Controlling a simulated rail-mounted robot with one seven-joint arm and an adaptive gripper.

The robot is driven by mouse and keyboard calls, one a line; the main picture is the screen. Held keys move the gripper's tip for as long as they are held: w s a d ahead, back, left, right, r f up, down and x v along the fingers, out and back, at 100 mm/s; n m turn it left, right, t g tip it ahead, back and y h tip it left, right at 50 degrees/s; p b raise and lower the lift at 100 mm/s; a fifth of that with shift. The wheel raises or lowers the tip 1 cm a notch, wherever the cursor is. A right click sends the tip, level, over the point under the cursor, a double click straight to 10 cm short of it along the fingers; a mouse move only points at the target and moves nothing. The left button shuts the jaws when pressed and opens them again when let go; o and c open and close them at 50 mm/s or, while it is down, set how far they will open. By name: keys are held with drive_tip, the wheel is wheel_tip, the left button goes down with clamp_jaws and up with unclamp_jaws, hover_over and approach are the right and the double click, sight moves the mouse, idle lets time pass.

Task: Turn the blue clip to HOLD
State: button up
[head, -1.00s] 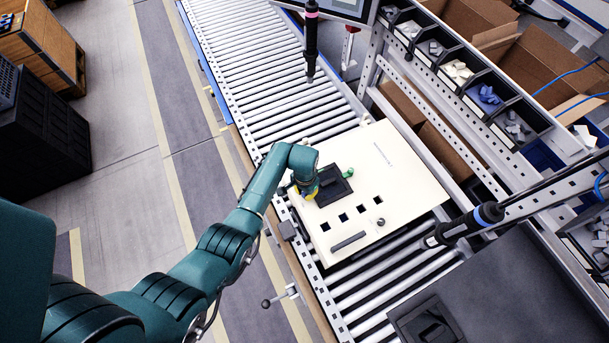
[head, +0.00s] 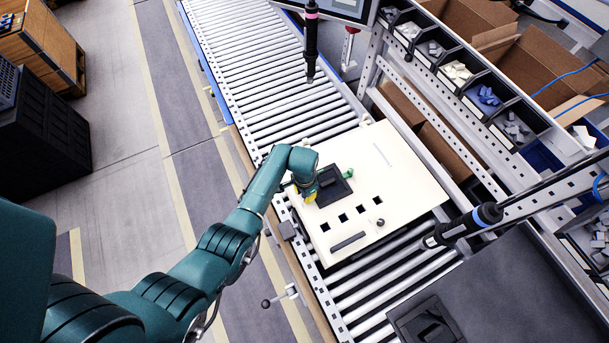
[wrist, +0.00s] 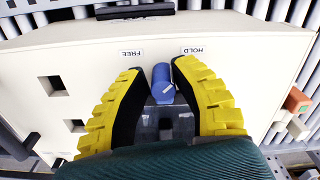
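The blue clip (wrist: 163,84) shows in the wrist view as a short blue lever pointing up the picture, between a FREE label (wrist: 131,54) on the left and a HOLD label (wrist: 192,50) on the right. It lies nearly midway between the two labels. My gripper (wrist: 160,72) has a yellow finger with a dark inner pad on each side of the clip, and the pads appear to meet its sides. In the head view my gripper (head: 308,191) is low over the cream panel, beside a dark square fixture (head: 331,187); the clip is hidden there.
The cream panel (head: 400,197) lies on a roller conveyor (head: 240,50). It carries several square holes, a dark bar (head: 348,240) and a round knob (head: 380,222). A pink-banded screwdriver (head: 311,40) hangs at the back; a blue-banded one (head: 465,225) is at the right.

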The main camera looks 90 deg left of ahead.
drive_tip(key=shift+o, duration=1.4)
drive_tip(key=shift+d, duration=0.1)
drive_tip(key=shift+o, duration=0.6)
drive_tip(key=shift+r, duration=0.1)
drive_tip(key=shift+r, duration=0.1)
wheel_tip(320, 180, up, 12)
